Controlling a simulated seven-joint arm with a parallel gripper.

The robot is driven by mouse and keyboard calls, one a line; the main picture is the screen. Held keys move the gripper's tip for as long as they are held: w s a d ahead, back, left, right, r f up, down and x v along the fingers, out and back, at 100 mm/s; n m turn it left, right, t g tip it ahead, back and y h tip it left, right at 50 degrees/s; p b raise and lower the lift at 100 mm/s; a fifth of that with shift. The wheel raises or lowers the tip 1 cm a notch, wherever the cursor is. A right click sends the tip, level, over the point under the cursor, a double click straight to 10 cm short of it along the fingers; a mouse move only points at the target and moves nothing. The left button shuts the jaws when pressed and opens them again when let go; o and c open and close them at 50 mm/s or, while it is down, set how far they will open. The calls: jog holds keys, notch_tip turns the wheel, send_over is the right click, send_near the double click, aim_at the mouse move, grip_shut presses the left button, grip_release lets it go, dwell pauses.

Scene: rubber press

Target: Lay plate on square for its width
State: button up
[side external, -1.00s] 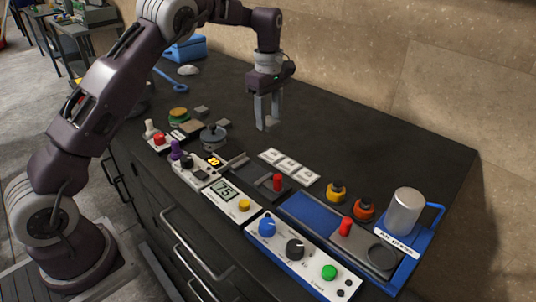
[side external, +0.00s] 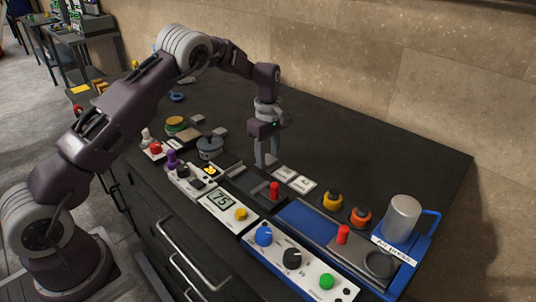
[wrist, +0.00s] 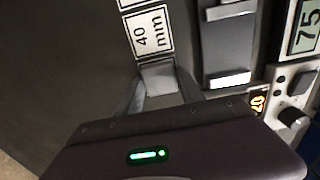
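My gripper (side external: 267,162) is down close to the bench among the labelled squares. In the wrist view, its two fingers (wrist: 160,92) are on both sides of a small light grey plate (wrist: 159,78) and appear shut on it. The plate is beside the white square marked 40 mm (wrist: 152,32), over the place in line with it. Part of another white square (wrist: 130,4) shows beyond. In the side view, two white squares (side external: 285,173) (side external: 303,184) are visible to the right of the fingers. A third is hidden by the gripper. Whether the plate touches the bench cannot be told.
A dark slide device with a red knob (side external: 274,188) stands close in front of the squares. A display reading 75 (side external: 217,201), a blue press (side external: 404,217) and yellow and orange knobs (side external: 333,199) are near. Bare black bench lies behind the squares.

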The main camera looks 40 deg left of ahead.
aim_at(268, 159)
jog(key=shift+o, duration=1.3)
notch_tip(268, 159, up, 12)
jog(key=shift+r, duration=0.25)
jog(key=s+d+r+m+t, duration=0.25)
jog(key=s+r+m, duration=0.25)
jog(key=s+r, duration=0.4)
jog(key=s+d+r+m+t, duration=0.1)
jog(key=s+d+r+m, duration=0.25)
jog(key=s+r, duration=0.45)
jog(key=s+d+f+m+t, duration=0.1)
jog(key=s+f+m, duration=0.2)
jog(key=s, duration=0.7)
jog(key=s+d+f+m+t, duration=0.1)
jog(key=s+f+m, duration=0.3)
jog(key=s, duration=0.6)
jog(key=shift+s+d+f+m, duration=0.2)
jog(key=shift+d+m, duration=0.25)
jog(key=shift+m, duration=0.8)
